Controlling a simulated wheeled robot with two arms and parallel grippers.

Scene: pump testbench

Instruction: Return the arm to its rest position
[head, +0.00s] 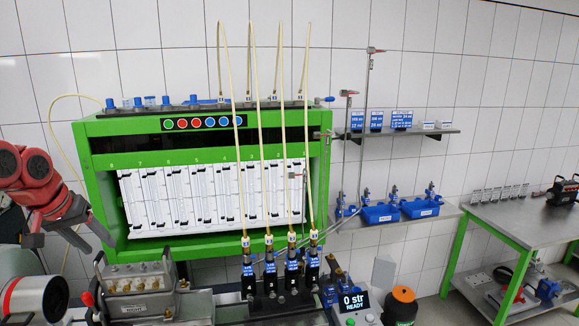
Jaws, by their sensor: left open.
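My left arm comes in at the left edge, with red and dark joints. My left gripper (70,232) hangs in front of the lower left side of the green test bench (95,190). Its grey fingers are spread apart and nothing shows between them. It is above and left of a grey metal block with a carrying handle (138,280). I cannot tell how far it is from the bench frame. My right gripper is not in view.
Several pumps (270,275) stand in a row at the front middle, with pale hoses rising from them. A display (354,302) reads "0 str READY" beside an orange and black container (401,305). Shelves hold blue bins (381,213). A green-legged table (510,225) stands right.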

